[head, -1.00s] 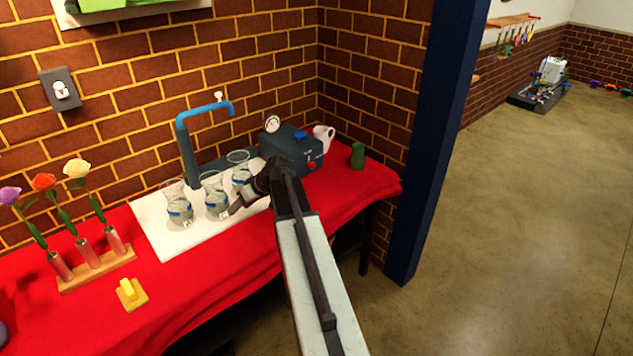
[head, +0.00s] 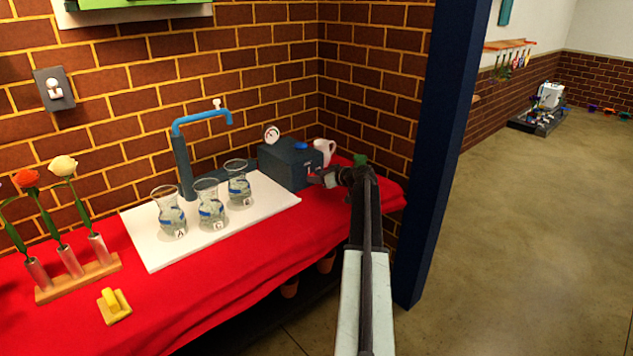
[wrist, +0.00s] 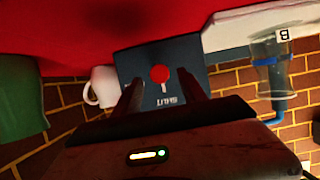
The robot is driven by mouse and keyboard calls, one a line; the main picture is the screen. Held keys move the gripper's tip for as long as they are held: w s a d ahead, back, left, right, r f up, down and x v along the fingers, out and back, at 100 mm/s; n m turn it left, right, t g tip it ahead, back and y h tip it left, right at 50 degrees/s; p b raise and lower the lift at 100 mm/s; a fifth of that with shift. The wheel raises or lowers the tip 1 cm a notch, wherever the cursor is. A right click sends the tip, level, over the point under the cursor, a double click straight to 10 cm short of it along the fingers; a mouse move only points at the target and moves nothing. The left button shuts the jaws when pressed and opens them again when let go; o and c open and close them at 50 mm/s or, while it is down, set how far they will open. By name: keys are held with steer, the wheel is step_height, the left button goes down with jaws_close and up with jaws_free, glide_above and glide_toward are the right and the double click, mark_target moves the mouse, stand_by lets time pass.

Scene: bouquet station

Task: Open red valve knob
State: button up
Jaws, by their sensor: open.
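The red valve knob (wrist: 160,74) is a round red disc on the face of the dark blue-grey box (wrist: 185,60), with the word "SHUT" beside it in the wrist view. In the head view the box (head: 286,163) stands at the back right of the red table, and my gripper (head: 318,179) is in front of its right side, hiding most of the knob. In the wrist view my gripper (wrist: 162,100) is open. Its two dark fingers lie on either side of the knob, with nothing between them. I cannot tell whether they touch the box.
A green object (wrist: 20,95) is close to the side. Glass vases (head: 209,204) stand on a white board left of the box, under a blue tap (head: 200,118). A brick wall is behind.

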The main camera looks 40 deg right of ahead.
steer(key=shift+x, duration=1.15)
jaws_close()
steer(key=m+y, duration=0.1)
steer(key=m+y+b, duration=0.1)
steer(key=m, duration=0.1)
steer(key=shift+d+f+t+b, duration=0.2)
steer(key=shift+t+b, duration=0.1)
steer(key=m, duration=0.1)
steer(key=m+y+b, duration=0.2)
steer(key=shift+d+f+m+t, duration=0.15)
steer(key=shift+f+m+t, duration=0.1)
steer(key=shift+m+t, duration=0.05)
steer(key=m+y+b, duration=0.1)
steer(key=m+b, duration=0.1)
steer(key=m+t+y+b, duration=0.1)
steer(key=m+b, duration=0.1)
steer(key=shift+s+f, duration=0.1)
steer(key=shift+f, duration=0.05)
steer(key=shift+m+t+y+b, duration=0.4)
steer(key=shift+m+t+b, duration=0.3)
steer(key=shift+m+b, duration=0.7)
